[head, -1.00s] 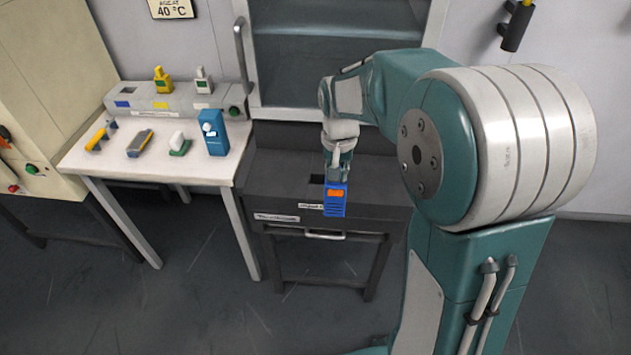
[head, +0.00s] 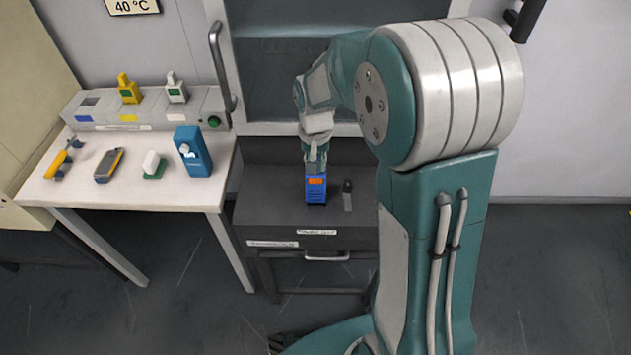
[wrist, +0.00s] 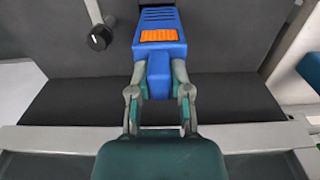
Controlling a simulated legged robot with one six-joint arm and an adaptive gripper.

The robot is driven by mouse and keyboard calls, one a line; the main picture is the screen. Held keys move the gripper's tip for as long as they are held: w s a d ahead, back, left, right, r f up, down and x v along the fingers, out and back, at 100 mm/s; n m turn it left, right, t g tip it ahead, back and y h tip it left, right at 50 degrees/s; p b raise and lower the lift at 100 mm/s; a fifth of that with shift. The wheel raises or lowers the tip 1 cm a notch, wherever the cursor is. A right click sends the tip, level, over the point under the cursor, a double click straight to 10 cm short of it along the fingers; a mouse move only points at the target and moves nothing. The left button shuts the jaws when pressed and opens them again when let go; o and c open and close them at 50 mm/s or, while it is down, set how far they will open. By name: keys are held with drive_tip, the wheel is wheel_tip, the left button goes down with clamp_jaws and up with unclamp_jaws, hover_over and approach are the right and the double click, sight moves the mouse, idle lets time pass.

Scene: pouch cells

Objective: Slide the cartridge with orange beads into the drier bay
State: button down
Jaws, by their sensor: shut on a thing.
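My gripper (head: 316,164) is shut on a blue cartridge (head: 316,195) with an orange bead window, over the dark cabinet. In the wrist view, my gripper (wrist: 160,88) holds the cartridge (wrist: 157,20) by its narrower blue end. The orange window faces the wrist camera, and the cartridge's far end runs to the top edge of that view. The cabinet top (head: 262,203) shows, but the square opening is now hidden. I cannot tell whether the cartridge is partly in the bay or only above it.
A black-knobbed lever (head: 347,194) stands right of the cartridge. A drawer handle (head: 327,257) is on the cabinet front.

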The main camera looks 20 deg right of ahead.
drive_tip(key=shift+d+f, duration=0.35)
drive_tip(key=shift+f, duration=0.45)
wheel_tip(320, 180, down, 3)
drive_tip(key=shift+a+f, duration=0.1)
drive_tip(key=shift+a, duration=0.05)
drive_tip(key=c, duration=0.6)
unclamp_jaws()
drive_tip(key=shift+o, duration=0.2)
wheel_tip(320, 180, up, 11)
drive_tip(key=shift+r, duration=0.65)
drive_tip(key=s+r+n+t, duration=0.1)
drive_tip(key=s+r, duration=0.3)
drive_tip(key=s, duration=0.6)
drive_tip(key=s+r+n+t, duration=0.2)
drive_tip(key=s+r+t, duration=0.2)
drive_tip(key=s, duration=0.7)
drive_tip(key=shift+r+n+t, duration=0.3)
